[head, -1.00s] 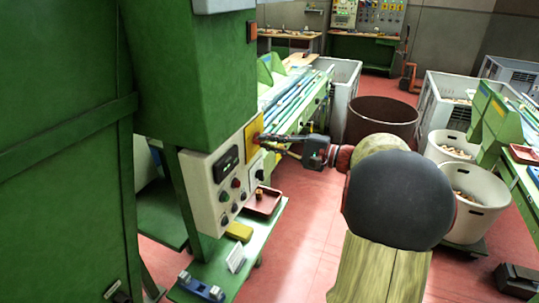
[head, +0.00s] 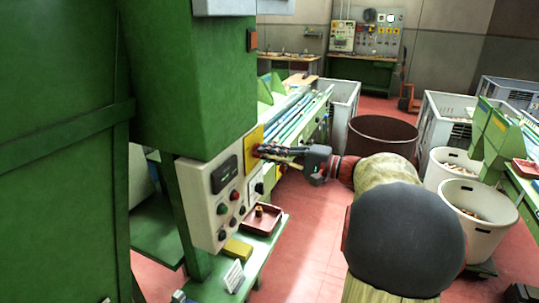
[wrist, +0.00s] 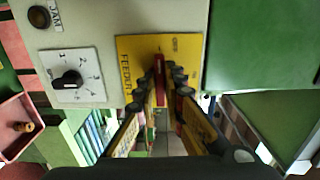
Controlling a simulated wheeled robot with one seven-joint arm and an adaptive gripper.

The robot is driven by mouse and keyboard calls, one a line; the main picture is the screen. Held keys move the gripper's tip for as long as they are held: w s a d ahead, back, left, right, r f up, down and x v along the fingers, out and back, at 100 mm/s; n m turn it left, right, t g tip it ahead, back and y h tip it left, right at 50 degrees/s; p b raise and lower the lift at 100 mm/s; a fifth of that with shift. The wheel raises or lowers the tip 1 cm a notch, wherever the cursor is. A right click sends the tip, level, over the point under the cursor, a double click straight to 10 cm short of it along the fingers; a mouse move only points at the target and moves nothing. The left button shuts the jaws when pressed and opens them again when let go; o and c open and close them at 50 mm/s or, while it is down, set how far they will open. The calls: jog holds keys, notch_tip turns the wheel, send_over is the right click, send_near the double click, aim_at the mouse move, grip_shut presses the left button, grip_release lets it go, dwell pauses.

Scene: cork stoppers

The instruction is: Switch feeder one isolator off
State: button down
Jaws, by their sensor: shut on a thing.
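The isolator is a red handle (wrist: 160,86) on a yellow plate (wrist: 134,52) lettered FEEDER 1, shown sideways in the wrist view. In that view the handle lies lengthwise up the picture, parallel to the lettering. My gripper (wrist: 161,78) is shut on the red handle, one finger on each side. In the head view my gripper (head: 261,150) reaches from the right to the yellow plate (head: 253,136), and its fingers hide most of the handle.
The grey panel (head: 205,180) beside the plate carries buttons and a black rotary knob (wrist: 71,79). Below are a red tray (head: 262,222) and a yellow block (head: 237,249) on a green shelf. A brown drum (head: 382,140) stands behind my arm. Red floor is clear right of the shelf.

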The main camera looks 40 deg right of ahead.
jog(key=c, duration=1.9)
grip_release()
jog(key=shift+s, duration=0.1)
jog(key=v, duration=1.1)
jog(key=shift+s+d, duration=0.15)
jog(key=shift+s, duration=0.2)
